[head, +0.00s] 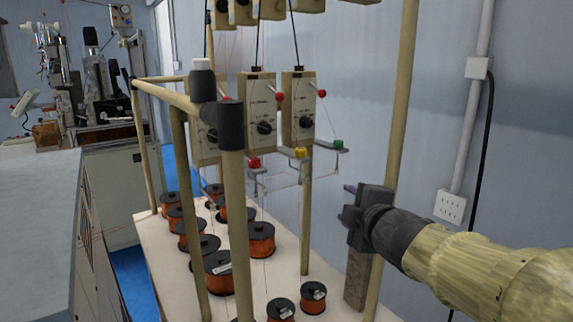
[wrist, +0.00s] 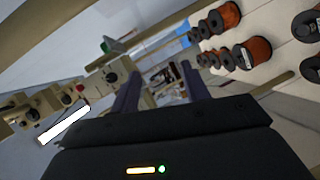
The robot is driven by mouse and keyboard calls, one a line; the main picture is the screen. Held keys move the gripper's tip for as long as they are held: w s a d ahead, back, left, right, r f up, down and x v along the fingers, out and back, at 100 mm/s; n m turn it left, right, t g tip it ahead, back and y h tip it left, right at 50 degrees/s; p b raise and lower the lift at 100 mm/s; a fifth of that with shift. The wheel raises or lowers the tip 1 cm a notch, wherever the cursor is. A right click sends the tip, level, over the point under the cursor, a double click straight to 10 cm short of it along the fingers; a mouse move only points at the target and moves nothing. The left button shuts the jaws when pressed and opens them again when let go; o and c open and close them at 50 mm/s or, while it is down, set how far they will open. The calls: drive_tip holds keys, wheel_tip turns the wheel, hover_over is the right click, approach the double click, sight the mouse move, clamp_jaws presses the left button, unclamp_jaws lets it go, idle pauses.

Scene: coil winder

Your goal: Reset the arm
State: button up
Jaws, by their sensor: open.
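My gripper (head: 350,203) is at the right of the head view, at the end of my tan arm, which reaches in from the lower right. It is in front of the right-hand post of the winder frame. Its fingers point away to the left. In the wrist view the two dark fingers (wrist: 158,95) stand apart, with nothing held between them. The view between them is of distant clutter.
Tan posts (head: 235,230) and rails frame the winder. Tension boxes (head: 299,112) with coloured knobs hang there. Copper wire spools (head: 262,239) stand on the pale table (head: 160,262); they also show in the wrist view (wrist: 220,18). Thin wires run upward. A wall socket (head: 450,208) is at right.

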drive_tip(key=s+d+f+m+g+h, duration=0.25)
drive_tip(key=f+m, duration=0.35)
drive_tip(key=f, duration=0.4)
drive_tip(key=s+d+f+m+g+h, duration=0.15)
drive_tip(key=s+f+m+g, duration=0.3)
drive_tip(key=f, duration=0.45)
drive_tip(key=s+a+f+m+g, duration=0.2)
drive_tip(key=s+f+m+g, duration=0.5)
drive_tip(key=s+f, duration=0.4)
wheel_tip(320, 180, up, 15)
drive_tip(key=t+p, duration=0.1)
drive_tip(key=p, duration=1.3)
drive_tip(key=shift+w+d, duration=0.15)
drive_tip(key=shift+w, duration=0.25)
drive_tip(key=shift+m, duration=0.25)
